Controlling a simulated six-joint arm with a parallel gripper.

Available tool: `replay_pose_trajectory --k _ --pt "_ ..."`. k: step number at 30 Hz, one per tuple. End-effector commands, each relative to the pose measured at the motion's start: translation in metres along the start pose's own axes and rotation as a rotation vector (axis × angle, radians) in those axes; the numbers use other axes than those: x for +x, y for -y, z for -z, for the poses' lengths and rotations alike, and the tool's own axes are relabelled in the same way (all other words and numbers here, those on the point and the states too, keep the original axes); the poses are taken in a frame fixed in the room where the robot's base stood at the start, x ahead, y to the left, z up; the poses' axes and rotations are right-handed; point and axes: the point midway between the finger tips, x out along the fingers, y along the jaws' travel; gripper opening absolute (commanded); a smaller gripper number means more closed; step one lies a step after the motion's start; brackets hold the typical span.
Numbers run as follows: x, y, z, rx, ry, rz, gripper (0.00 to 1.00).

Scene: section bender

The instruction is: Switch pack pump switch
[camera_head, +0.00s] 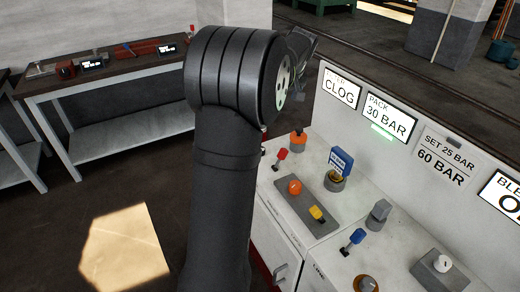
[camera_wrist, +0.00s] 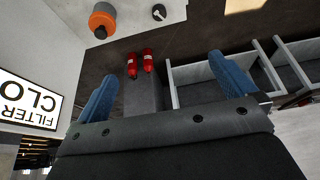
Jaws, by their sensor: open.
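A white control bench (camera_head: 340,215) carries several knobs and toggles. A grey plate (camera_head: 290,205) holds an orange ball knob (camera_head: 295,187) and a yellow toggle (camera_head: 317,213). A red toggle (camera_head: 282,154) and a blue toggle (camera_head: 357,236) stand separately. I cannot tell which is the pack pump switch. The PACK display (camera_head: 388,116) reads 30 BAR, with a green light (camera_head: 381,132) below it. In the wrist view my gripper (camera_wrist: 163,88) is open and empty, its blue fingers wide apart. In the head view my arm largely hides the gripper.
An orange-and-grey knob (camera_head: 298,140) stands at the bench's far end and shows in the wrist view (camera_wrist: 102,20). The FILTER CLOG sign (camera_wrist: 25,100) is close beside the left finger. Two red cylinders (camera_wrist: 140,63) show between the fingers. A workbench (camera_head: 110,70) stands far left.

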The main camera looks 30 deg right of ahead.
Motion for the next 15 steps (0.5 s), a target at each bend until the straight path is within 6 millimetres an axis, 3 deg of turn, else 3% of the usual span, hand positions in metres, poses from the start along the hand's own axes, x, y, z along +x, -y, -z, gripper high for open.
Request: replay_pose_trajectory --k 11,15 --pt "-0.0098 0.0002 -0.0002 0.000 0.001 0.001 1.00" --pt "-0.0096 0.0002 -0.0002 0.000 0.001 0.001 0.76"
